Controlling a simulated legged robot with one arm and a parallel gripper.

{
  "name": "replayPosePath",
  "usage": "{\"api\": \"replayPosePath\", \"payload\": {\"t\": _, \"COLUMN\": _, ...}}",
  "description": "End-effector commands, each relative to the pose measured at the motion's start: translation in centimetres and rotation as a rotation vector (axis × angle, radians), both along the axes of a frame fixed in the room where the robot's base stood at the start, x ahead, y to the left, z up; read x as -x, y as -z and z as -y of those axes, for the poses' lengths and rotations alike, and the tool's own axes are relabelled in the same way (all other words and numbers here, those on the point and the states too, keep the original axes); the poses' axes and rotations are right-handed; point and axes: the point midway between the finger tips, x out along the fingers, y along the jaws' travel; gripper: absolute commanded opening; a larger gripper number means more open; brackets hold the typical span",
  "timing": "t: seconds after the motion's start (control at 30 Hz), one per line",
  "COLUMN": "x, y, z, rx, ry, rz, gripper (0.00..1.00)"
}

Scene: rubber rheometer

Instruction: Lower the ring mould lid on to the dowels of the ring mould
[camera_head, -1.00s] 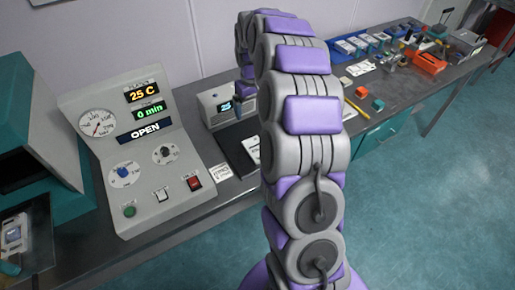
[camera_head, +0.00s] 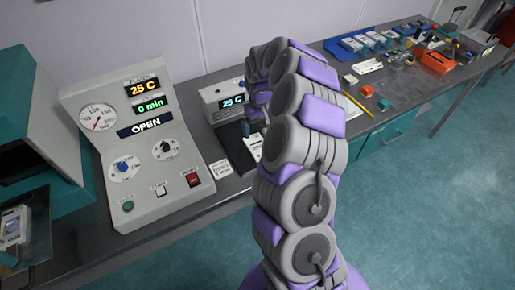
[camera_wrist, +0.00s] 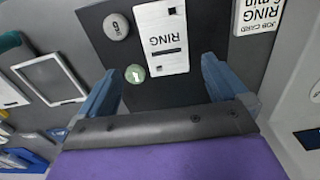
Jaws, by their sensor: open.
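In the wrist view my gripper (camera_wrist: 162,66) is open, with one blue finger on each side and nothing between the pads. Beyond the fingertips a white plate (camera_wrist: 174,58) marked RING, upside down in the picture, lies on a dark mat (camera_wrist: 199,15). It has a dark slot and a small dark square. I cannot tell whether this plate is the ring mould or its lid, and I make out no dowels. A pale piece beside my arm in the head view (camera_head: 253,145) may be the same plate. My arm hides most of that spot.
A grey round piece (camera_wrist: 117,27) and a green disc (camera_wrist: 135,74) lie left of the plate. A RING job card (camera_wrist: 258,14) lies right.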

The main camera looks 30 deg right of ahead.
Motion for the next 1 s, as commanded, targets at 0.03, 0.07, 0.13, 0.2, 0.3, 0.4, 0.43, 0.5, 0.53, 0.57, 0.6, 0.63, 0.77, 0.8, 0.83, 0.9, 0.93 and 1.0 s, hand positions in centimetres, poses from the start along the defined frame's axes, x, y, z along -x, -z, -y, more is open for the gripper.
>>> {"api": "replayPosePath", "payload": {"t": 0.03, "x": 0.1, "y": 1.3, "z": -0.2, "rx": -0.002, "ry": -0.001, "rz": -0.006, "gripper": 1.00}}
{"api": "replayPosePath", "payload": {"t": 0.07, "x": 0.2, "y": 1.8, "z": -0.2, "rx": -0.001, "ry": -0.001, "rz": -0.007, "gripper": 1.00}}
{"api": "replayPosePath", "payload": {"t": 0.13, "x": 0.2, "y": 2.9, "z": -0.2, "rx": 0.000, "ry": -0.002, "rz": -0.007, "gripper": 1.00}}
{"api": "replayPosePath", "payload": {"t": 0.2, "x": 0.1, "y": 3.5, "z": -0.3, "rx": 0.001, "ry": -0.002, "rz": -0.005, "gripper": 1.00}}
{"api": "replayPosePath", "payload": {"t": 0.3, "x": 0.1, "y": 3.9, "z": -0.5, "rx": 0.002, "ry": -0.002, "rz": -0.003, "gripper": 1.00}}
{"api": "replayPosePath", "payload": {"t": 0.4, "x": 0.0, "y": 4.6, "z": -0.7, "rx": 0.002, "ry": -0.002, "rz": -0.004, "gripper": 1.00}}
{"api": "replayPosePath", "payload": {"t": 0.43, "x": 0.0, "y": 5.0, "z": -0.7, "rx": 0.002, "ry": -0.003, "rz": -0.004, "gripper": 1.00}}
{"api": "replayPosePath", "payload": {"t": 0.5, "x": 0.0, "y": 6.0, "z": -0.7, "rx": 0.001, "ry": -0.003, "rz": -0.004, "gripper": 1.00}}
{"api": "replayPosePath", "payload": {"t": 0.53, "x": -0.1, "y": 6.5, "z": -0.7, "rx": 0.000, "ry": -0.002, "rz": -0.004, "gripper": 1.00}}
{"api": "replayPosePath", "payload": {"t": 0.57, "x": -0.1, "y": 6.9, "z": -0.8, "rx": 0.000, "ry": -0.002, "rz": -0.005, "gripper": 1.00}}
{"api": "replayPosePath", "payload": {"t": 0.6, "x": 0.0, "y": 7.5, "z": -0.8, "rx": -0.001, "ry": -0.001, "rz": -0.005, "gripper": 1.00}}
{"api": "replayPosePath", "payload": {"t": 0.63, "x": 0.0, "y": 7.9, "z": -0.8, "rx": -0.001, "ry": -0.001, "rz": -0.005, "gripper": 1.00}}
{"api": "replayPosePath", "payload": {"t": 0.77, "x": 0.0, "y": 8.8, "z": -0.7, "rx": 0.000, "ry": -0.002, "rz": -0.004, "gripper": 1.00}}
{"api": "replayPosePath", "payload": {"t": 0.8, "x": -0.1, "y": 8.8, "z": -0.7, "rx": 0.001, "ry": -0.002, "rz": -0.003, "gripper": 1.00}}
{"api": "replayPosePath", "payload": {"t": 0.83, "x": -0.1, "y": 8.8, "z": -0.7, "rx": 0.001, "ry": -0.002, "rz": -0.003, "gripper": 1.00}}
{"api": "replayPosePath", "payload": {"t": 0.9, "x": -0.1, "y": 8.7, "z": -0.7, "rx": 0.001, "ry": -0.002, "rz": -0.003, "gripper": 1.00}}
{"api": "replayPosePath", "payload": {"t": 0.93, "x": -0.1, "y": 8.7, "z": -0.7, "rx": 0.001, "ry": -0.002, "rz": -0.003, "gripper": 1.00}}
{"api": "replayPosePath", "payload": {"t": 1.0, "x": -0.1, "y": 8.7, "z": -0.7, "rx": 0.001, "ry": -0.002, "rz": -0.003, "gripper": 0.95}}
